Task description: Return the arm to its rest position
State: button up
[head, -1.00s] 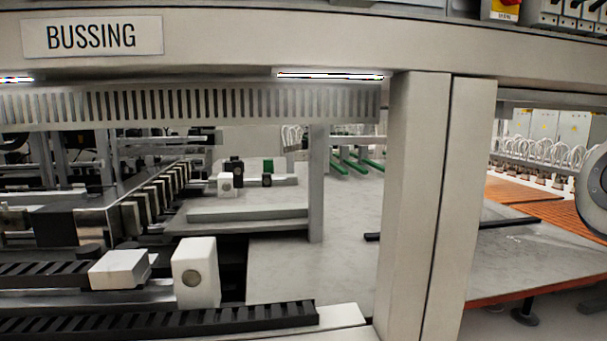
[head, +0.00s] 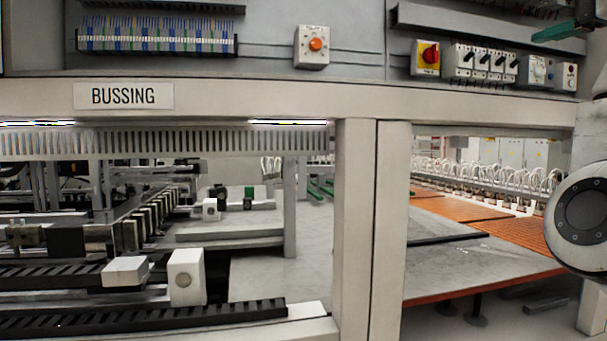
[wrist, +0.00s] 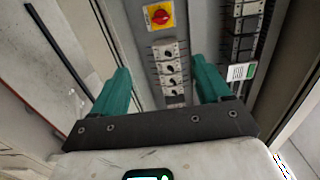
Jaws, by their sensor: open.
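My gripper (wrist: 160,76) is open, with two teal fingers spread apart and nothing between them in the wrist view. In the head view a teal finger of my gripper (head: 568,31) shows at the top right corner, in front of the upper panel. A round, pale joint of my arm (head: 583,214) shows at the right edge. The rest of the arm is mostly out of view.
A red and yellow switch (head: 428,56) and several grey switches (head: 484,63) sit on the upper panel. A beam with a BUSSING sign (head: 124,96) and an upright post (head: 352,230) stand ahead. An orange-edged table (head: 480,268) lies right.

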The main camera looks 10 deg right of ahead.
jog(key=w+a+f+n+g, duration=0.1)
jog(key=w+f+g, duration=0.15)
jog(key=f, duration=0.75)
jog(key=w+f+n+g, duration=0.1)
jog(key=w+f, duration=0.3)
jog(key=f, duration=0.7)
jog(key=w+a+f+n+g, duration=0.1)
jog(key=w+f, duration=0.2)
jog(key=f, duration=0.7)
jog(key=s+a+f+n+g+h, duration=0.1)
jog(key=s+a+f+n+g, duration=0.15)
jog(key=f, duration=1.05)
jog(key=s+a+f+n+g, duration=0.1)
jog(key=a+f+g, duration=0.15)
jog(key=f, duration=1.05)
jog(key=s+a+f+n+g, duration=0.2)
jog(key=s+a+f+n, duration=0.15)
jog(key=s+f, duration=0.6)
jog(key=s+a+f+n+g, duration=0.2)
jog(key=s+a+f, duration=0.4)
jog(key=f, duration=0.7)
jog(key=s+a+f+n+g, duration=0.1)
jog(key=s+f, duration=0.4)
jog(key=s, duration=0.7)
jog(key=s+a+f+n+g, duration=0.2)
jog(key=s+a+f+n, duration=0.2)
jog(key=s, duration=0.8)
jog(key=shift+s+f, duration=0.2)
jog(key=shift+f, duration=0.25)
jog(key=shift+g, duration=0.25)
